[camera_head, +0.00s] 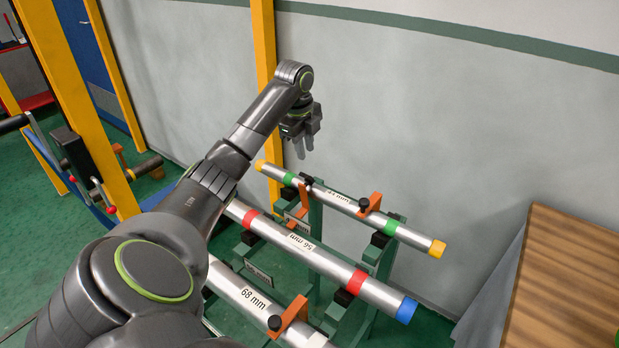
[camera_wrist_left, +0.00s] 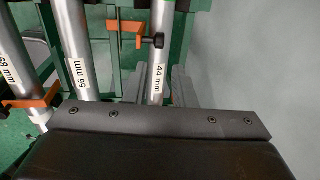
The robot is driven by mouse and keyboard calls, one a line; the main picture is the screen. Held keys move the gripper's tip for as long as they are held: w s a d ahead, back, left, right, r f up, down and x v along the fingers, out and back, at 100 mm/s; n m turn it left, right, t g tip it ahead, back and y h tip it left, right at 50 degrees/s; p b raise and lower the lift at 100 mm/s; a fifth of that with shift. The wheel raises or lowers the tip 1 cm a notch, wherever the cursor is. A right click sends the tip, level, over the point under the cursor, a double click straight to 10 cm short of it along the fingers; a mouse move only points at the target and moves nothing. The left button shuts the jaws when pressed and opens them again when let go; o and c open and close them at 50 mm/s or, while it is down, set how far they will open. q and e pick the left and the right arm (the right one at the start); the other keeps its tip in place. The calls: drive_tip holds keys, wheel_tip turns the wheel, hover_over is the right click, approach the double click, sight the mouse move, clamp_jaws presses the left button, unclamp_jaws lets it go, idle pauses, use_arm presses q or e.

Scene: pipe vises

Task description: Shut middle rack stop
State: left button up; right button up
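A green rack (camera_head: 388,262) bears three silver pipes: the 44 mm pipe (camera_head: 410,236) by the wall, the 56 mm pipe (camera_head: 325,262) in the middle and the 68 mm pipe (camera_head: 228,284) in front. One orange stop (camera_head: 305,198) with a black knob stands between the 44 mm and 56 mm pipes, not across the middle pipe; it also shows in the left wrist view (camera_wrist_left: 125,27). Other orange stops cross the 44 mm pipe (camera_head: 375,202) and the 68 mm pipe (camera_head: 291,316). My left gripper (camera_head: 306,146) is open and empty, pointing down above the 44 mm pipe.
A grey wall (camera_head: 430,120) rises behind the rack. A yellow post (camera_head: 265,50) stands at the back. A wooden table top (camera_head: 565,285) is at the right. A yellow and blue frame with vise parts (camera_head: 85,150) stands at the left.

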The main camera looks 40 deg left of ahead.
sight(309, 177)
use_arm(q)
drive_tip(key=f, duration=0.3)
drive_tip(key=w+f, duration=0.1)
drive_tip(key=f, duration=0.2)
drive_tip(key=f+p, duration=0.1)
drive_tip(key=f, duration=0.2)
drive_tip(key=shift+w+a+f, duration=0.1)
drive_tip(key=shift+w+f, duration=0.15)
drive_tip(key=shift+w, duration=0.05)
drive_tip(key=shift+f, duration=0.5)
use_arm(e)
drive_tip(key=shift+w+r, duration=0.6)
drive_tip(key=shift+r, duration=0.05)
use_arm(q)
clamp_jaws()
